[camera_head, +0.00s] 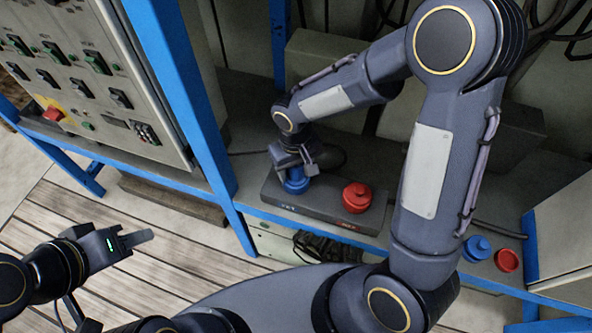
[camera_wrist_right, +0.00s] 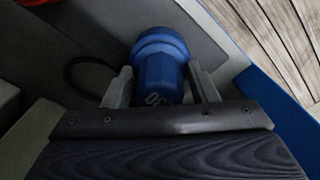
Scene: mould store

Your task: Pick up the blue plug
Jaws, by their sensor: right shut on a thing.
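The blue plug (camera_head: 297,182) is at the left end of a dark grey block (camera_head: 322,207) on the shelf. My right gripper (camera_head: 294,168) comes down on it from above and is shut on it. In the right wrist view the blue plug (camera_wrist_right: 160,68) sits between the two fingers of my right gripper (camera_wrist_right: 161,80), one on each side. I cannot tell whether it still touches the block. My left gripper (camera_head: 140,238) is over the slatted floor at the left, away from the plug; its finger gap is not visible.
A red plug (camera_head: 357,197) stands at the block's right end. Another blue piece (camera_head: 477,248) and a red ring-like piece (camera_head: 507,260) lie further right on the shelf. A blue frame post (camera_head: 185,110) and a switch panel (camera_head: 90,75) stand at the left.

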